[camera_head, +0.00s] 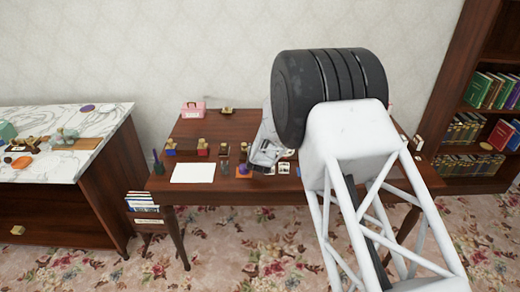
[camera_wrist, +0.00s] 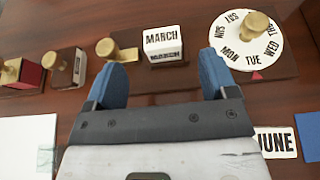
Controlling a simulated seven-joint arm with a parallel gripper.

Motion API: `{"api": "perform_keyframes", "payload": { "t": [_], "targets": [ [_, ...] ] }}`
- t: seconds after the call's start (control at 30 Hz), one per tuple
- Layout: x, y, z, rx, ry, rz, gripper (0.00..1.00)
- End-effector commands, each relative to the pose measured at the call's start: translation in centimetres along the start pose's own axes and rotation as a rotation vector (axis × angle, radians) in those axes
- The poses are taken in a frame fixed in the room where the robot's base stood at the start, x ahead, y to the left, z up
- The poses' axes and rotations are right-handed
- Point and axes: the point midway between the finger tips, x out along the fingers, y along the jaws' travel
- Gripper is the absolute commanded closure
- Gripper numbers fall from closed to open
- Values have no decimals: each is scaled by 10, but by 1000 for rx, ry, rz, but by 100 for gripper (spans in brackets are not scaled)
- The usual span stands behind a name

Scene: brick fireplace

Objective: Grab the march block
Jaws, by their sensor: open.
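The march block (camera_wrist: 163,44) is a white block with MARCH in black letters on two visible faces. In the wrist view it sits upright on a dark wooden base at the upper middle. My gripper (camera_wrist: 163,82) is open, with its two blue fingertips apart and nothing between them. The block lies just beyond the fingertips, roughly centred between them. In the head view my gripper (camera_head: 266,150) is over the wooden desk (camera_head: 225,127), partly covered by my arm; I cannot make out the march block there.
A round weekday dial (camera_wrist: 246,40) with a brass knob stands right of the block. Brass-knobbed stamps (camera_wrist: 106,48) stand to its left. A JUNE block (camera_wrist: 275,142) lies nearer at right. White paper (camera_head: 193,172) lies on the desk's left front. A pink box (camera_head: 193,109) stands at the back.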

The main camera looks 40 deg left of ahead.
Motion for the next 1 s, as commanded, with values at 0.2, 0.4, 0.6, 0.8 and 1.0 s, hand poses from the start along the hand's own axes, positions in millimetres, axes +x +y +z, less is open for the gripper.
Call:
{"api": "perform_keyframes", "payload": {
  "t": [0.2, 0.4, 0.6, 0.8, 1.0],
  "targets": [
    [0, 0, 0, 0, 0, 0, 21],
    [2, 0, 0, 0, 0, 0, 21],
    [12, -1, -1, 0, 0, 0, 21],
    [27, -2, -1, 0, 0, -1, 21],
    [43, -2, -1, 0, 1, -1, 21]
  ]
}}
